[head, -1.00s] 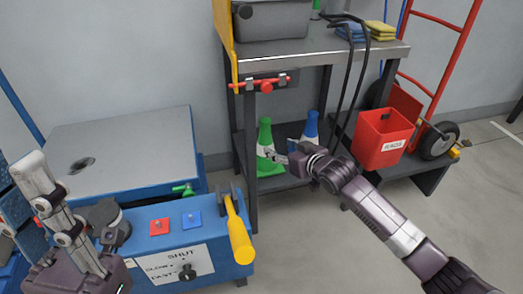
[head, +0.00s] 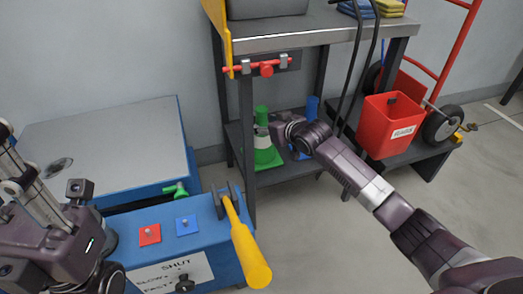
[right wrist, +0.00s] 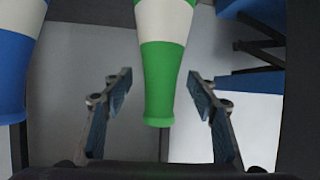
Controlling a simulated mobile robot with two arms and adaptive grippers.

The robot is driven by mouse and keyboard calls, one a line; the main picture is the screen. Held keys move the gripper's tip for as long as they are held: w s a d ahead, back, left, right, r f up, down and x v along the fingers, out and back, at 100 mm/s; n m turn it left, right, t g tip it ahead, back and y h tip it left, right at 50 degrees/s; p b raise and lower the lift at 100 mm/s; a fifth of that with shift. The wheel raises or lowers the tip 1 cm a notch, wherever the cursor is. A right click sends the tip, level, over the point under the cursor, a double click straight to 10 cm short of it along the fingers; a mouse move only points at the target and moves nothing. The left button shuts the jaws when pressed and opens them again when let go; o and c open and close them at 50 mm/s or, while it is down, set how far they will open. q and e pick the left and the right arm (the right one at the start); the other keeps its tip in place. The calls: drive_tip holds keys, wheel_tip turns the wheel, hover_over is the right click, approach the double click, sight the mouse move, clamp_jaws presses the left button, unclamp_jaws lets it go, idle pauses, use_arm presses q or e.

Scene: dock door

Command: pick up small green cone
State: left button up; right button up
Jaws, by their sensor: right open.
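The small green cone (head: 268,158), with a white band, stands upright on the lower shelf of the dark bench. My right gripper (head: 264,130) is at its upper part, partly covering it. In the right wrist view the green cone (right wrist: 161,80) appears narrow end down, between the two open fingers (right wrist: 159,100). Clear gaps show on both sides, so the fingers do not seem to touch it. My left gripper (head: 22,170) is at the left edge of the head view, partly cut off; its finger opening cannot be made out.
A blue cone (head: 311,108) stands right beside the green one, partly behind my right gripper; it also shows in the right wrist view (right wrist: 14,65). The bench top (head: 330,25) is above. A red bin (head: 390,125) is to the right. A blue machine with a yellow lever (head: 248,255) is in front.

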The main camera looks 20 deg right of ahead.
drive_tip(key=shift+x, duration=0.85)
clamp_jaws()
drive_tip(key=shift+r, duration=0.15)
